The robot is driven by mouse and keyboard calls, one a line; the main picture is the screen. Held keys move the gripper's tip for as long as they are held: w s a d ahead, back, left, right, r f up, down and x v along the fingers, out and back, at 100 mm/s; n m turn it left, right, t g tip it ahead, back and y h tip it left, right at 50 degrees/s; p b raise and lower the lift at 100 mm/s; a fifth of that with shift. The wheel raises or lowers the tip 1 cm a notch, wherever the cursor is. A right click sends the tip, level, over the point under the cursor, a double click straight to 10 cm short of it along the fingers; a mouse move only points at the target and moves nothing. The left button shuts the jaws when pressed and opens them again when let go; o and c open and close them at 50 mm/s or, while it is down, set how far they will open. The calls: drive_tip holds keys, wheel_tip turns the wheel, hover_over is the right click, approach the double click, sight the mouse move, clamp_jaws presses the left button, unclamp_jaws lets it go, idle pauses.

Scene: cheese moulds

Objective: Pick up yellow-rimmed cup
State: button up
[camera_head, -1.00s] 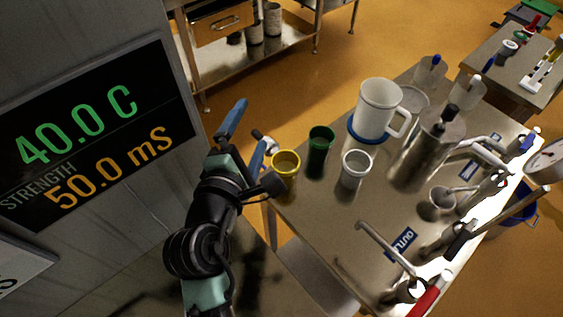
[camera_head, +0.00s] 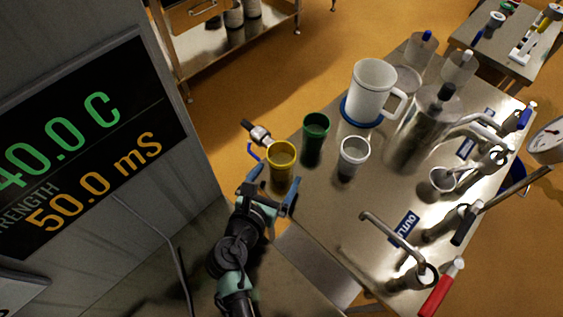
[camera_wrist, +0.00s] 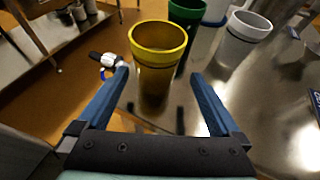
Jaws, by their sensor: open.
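The yellow-rimmed cup (camera_head: 281,160) stands upright near the left corner of the steel table (camera_head: 325,228). In the wrist view the yellow cup (camera_wrist: 157,58) is ahead of my gripper, a little left of the middle between the fingers. My gripper (camera_head: 272,182) is open and empty, with its blue fingers on the near side of the cup. In the wrist view the gap between the fingertips (camera_wrist: 160,80) lines up roughly with the cup. I cannot tell whether a finger touches it.
A green cup (camera_head: 315,132) and a white cup (camera_head: 352,156) stand close to the right of the yellow cup. A white jug (camera_head: 371,88), a metal vessel (camera_head: 424,128) and taps are farther right. A display wall (camera_head: 90,130) rises on the left.

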sight(277, 170)
drive_tip(key=x, duration=0.5)
drive_tip(key=shift+w+a+r, duration=0.15)
drive_tip(key=shift+w+a, duration=0.05)
drive_tip(key=shift+w, duration=0.05)
drive_tip(key=c, duration=1.4)
drive_tip(key=shift+c, duration=0.4)
drive_tip(key=shift+r, duration=0.15)
